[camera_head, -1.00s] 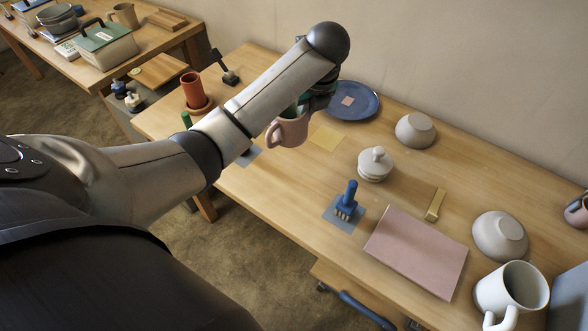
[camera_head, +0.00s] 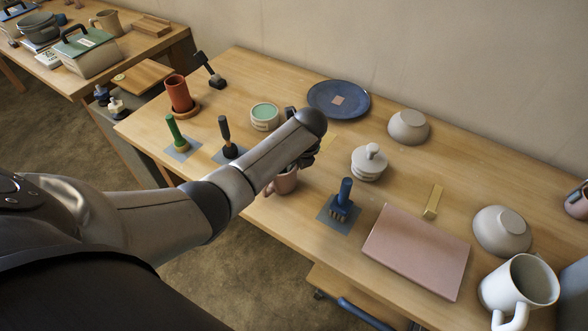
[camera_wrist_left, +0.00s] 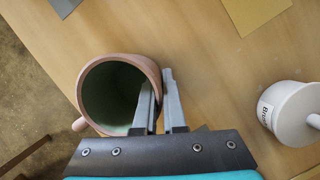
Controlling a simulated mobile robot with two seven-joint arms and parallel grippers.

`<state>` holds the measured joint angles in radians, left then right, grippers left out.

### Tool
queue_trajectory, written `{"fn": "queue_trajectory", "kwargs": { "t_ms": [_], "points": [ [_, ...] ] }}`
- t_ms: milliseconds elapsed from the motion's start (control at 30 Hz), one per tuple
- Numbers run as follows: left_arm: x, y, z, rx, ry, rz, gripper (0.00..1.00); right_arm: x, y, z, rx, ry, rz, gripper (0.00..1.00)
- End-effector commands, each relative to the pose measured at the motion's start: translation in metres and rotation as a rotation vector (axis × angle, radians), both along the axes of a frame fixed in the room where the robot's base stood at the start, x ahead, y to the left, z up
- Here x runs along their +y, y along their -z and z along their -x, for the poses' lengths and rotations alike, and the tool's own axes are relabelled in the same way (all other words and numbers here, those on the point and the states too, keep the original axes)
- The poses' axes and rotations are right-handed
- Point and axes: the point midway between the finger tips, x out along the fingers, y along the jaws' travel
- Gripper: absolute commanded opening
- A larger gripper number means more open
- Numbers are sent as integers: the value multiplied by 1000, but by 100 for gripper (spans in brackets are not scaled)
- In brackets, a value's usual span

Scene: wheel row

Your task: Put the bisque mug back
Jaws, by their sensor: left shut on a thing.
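The bisque mug (camera_head: 286,181), pinkish outside and green inside, is at my left gripper (camera_head: 299,163), near the table's front edge. In the left wrist view my left gripper (camera_wrist_left: 164,88) is shut on the wall of the mug (camera_wrist_left: 98,68), one finger inside and one outside. The mug's handle points away from the fingers. The arm hides part of the mug in the head view, and I cannot tell whether its base touches the table. A yellow square mat (camera_wrist_left: 255,10) lies bare on the table, mostly hidden in the head view (camera_head: 328,143). My right gripper is not in view.
A white lidded jar (camera_head: 369,163) with a label stands right of the mug. A green-topped tin (camera_head: 264,117) and blue plate (camera_head: 339,99) are behind.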

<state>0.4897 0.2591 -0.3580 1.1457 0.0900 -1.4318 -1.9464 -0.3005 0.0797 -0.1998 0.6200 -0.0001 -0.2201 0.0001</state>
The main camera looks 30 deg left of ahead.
Motion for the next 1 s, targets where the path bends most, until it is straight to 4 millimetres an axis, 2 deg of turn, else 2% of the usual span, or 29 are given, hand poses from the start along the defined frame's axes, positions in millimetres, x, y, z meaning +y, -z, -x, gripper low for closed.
{"fn": "queue_trajectory", "kwargs": {
  "t_ms": [67, 433, 467, 700, 1000],
  "points": [
    [0, 7, -1, -2, -1, 0, 0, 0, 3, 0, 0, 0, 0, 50],
    [0, 9, -1, -3, 1, -1, 0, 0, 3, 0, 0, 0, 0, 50],
    [0, 9, 0, -1, 0, 0, 10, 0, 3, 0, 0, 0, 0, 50],
    [0, 9, 0, -2, -1, 0, 37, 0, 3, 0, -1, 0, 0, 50],
    [0, 7, 0, -2, -1, 0, 37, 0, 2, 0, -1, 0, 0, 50]
  ]
}}
